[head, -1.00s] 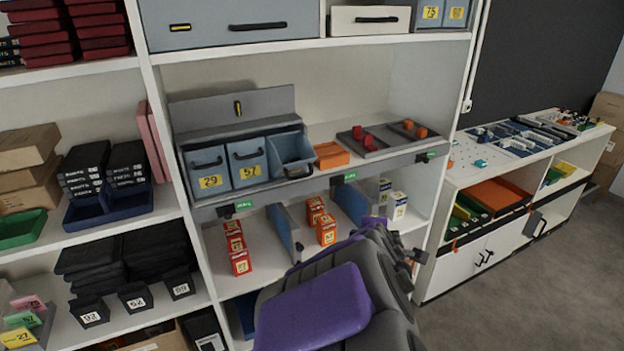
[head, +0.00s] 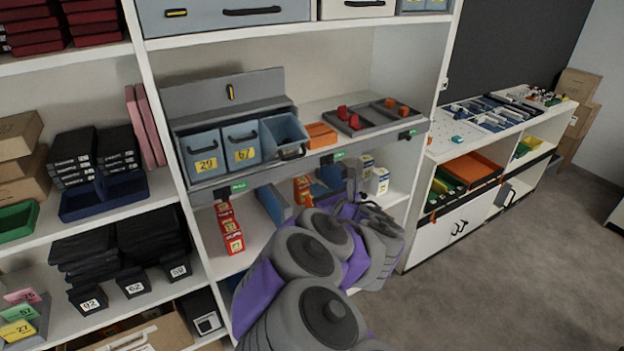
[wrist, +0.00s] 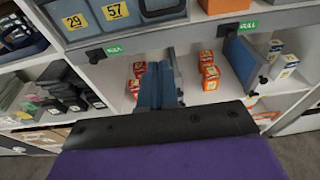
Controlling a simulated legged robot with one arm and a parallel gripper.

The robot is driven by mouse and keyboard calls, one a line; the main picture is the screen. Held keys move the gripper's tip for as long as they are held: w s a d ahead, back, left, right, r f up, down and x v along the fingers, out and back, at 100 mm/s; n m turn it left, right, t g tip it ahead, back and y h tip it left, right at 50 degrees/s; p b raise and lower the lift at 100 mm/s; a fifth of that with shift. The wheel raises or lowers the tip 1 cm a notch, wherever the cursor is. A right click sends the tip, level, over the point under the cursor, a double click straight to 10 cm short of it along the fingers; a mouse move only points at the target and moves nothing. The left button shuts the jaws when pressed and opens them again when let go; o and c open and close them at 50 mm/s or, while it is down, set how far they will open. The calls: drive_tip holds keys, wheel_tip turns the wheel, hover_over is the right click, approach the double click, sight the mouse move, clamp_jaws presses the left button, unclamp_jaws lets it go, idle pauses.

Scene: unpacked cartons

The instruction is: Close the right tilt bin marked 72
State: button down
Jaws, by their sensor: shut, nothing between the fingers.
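A row of blue-grey tilt bins stands on the middle shelf. The left bin (head: 202,155) is marked 29 and the middle bin (head: 242,143) seems marked 57; both look shut. The right bin (head: 284,137) is tilted open toward me, its inside showing; its number is hidden. In the wrist view its lower front (wrist: 163,10) shows at the top edge. My gripper (head: 372,207) is shut and empty, below and right of the bins, in front of the lower compartment. Its dark end (wrist: 160,125) spans the wrist view and touches no bin.
An orange box (head: 320,135) and a grey tray (head: 370,118) with red blocks sit right of the bins. Below, blue dividers (wrist: 156,85) and small red boxes (head: 230,232) stand close to my arm. Open floor (head: 500,245) lies at the right.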

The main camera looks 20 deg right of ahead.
drive_tip(key=d+r+b+x, duration=0.1)
drive_tip(key=r+x, duration=0.1)
drive_tip(key=x, duration=0.9)
drive_tip(key=shift+w+d+r, duration=0.15)
drive_tip(key=shift+w+d, duration=0.15)
drive_tip(key=shift+w, duration=0.4)
drive_tip(key=a+r+g+p, duration=0.1)
drive_tip(key=p, duration=0.2)
drive_tip(key=shift+w, duration=0.15)
